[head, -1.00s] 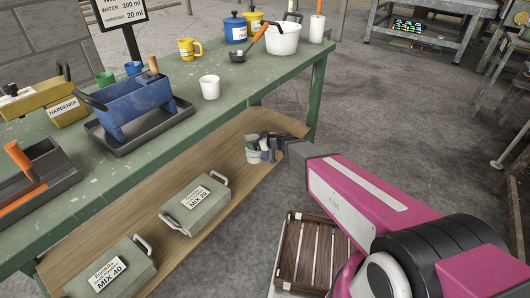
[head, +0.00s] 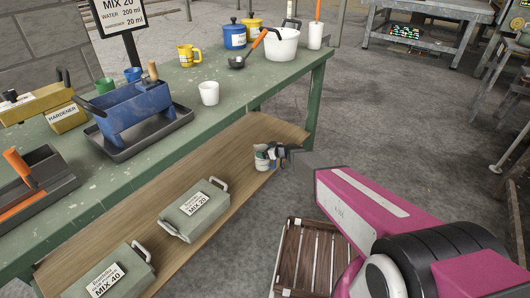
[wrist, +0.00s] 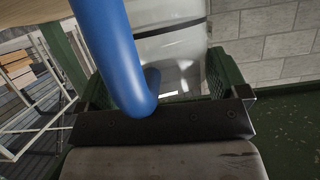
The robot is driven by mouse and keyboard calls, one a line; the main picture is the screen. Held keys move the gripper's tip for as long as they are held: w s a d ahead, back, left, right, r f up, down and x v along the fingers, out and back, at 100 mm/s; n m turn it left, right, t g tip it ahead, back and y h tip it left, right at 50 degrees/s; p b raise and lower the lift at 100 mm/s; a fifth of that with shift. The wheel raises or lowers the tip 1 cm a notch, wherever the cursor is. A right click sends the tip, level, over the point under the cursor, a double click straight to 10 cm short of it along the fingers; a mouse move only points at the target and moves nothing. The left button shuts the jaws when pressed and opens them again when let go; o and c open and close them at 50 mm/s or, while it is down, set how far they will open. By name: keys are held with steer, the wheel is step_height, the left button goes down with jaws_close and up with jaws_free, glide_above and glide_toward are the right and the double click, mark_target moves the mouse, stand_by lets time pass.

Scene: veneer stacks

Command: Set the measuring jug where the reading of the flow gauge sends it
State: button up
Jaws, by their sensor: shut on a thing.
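My gripper (head: 281,156) is shut on the blue handle (wrist: 125,60) of a pale, see-through vessel that I take for the measuring jug (wrist: 168,42). In the head view the jug (head: 261,163) looks small and whitish, at the right end of the wooden lower shelf, partly hidden by the gripper. Whether it touches the shelf I cannot tell. A sign (head: 121,15) on the bench reads MIX 20, water 200 ml and 20 ml of a second line. Two grey-green cases, labelled MIX 20 (head: 190,214) and MIX 40 (head: 108,277), lie on the shelf. No flow gauge is clearly visible.
The green bench (head: 165,155) holds a blue caddy (head: 135,110) in a dark tray, a white cup (head: 209,93), a yellow mug (head: 188,55), a white bucket (head: 283,45) and a ladle. A slatted wooden crate (head: 305,255) stands on the floor. Concrete floor right of the bench is open.

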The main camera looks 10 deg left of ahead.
steer(key=shift+f, duration=0.35)
steer(key=o, duration=1.2)
steer(key=s+d+r+m+g+h, duration=0.1)
steer(key=s+d+r+m+h, duration=0.3)
steer(key=s+d, duration=0.4)
steer(key=s+d+r+m+g+h, duration=0.2)
steer(key=s+d+r+m+h, duration=0.2)
steer(key=d, duration=1.6)
steer(key=s+d+r+m+g+h, duration=0.2)
steer(key=s+d+r+m+h, duration=0.2)
steer(key=s+d, duration=0.8)
steer(key=d+r+m, duration=0.1)
steer(key=d+r, duration=0.1)
steer(key=d, duration=0.1)
steer(key=shift+r, duration=0.4)
steer(key=shift+s, duration=0.1)
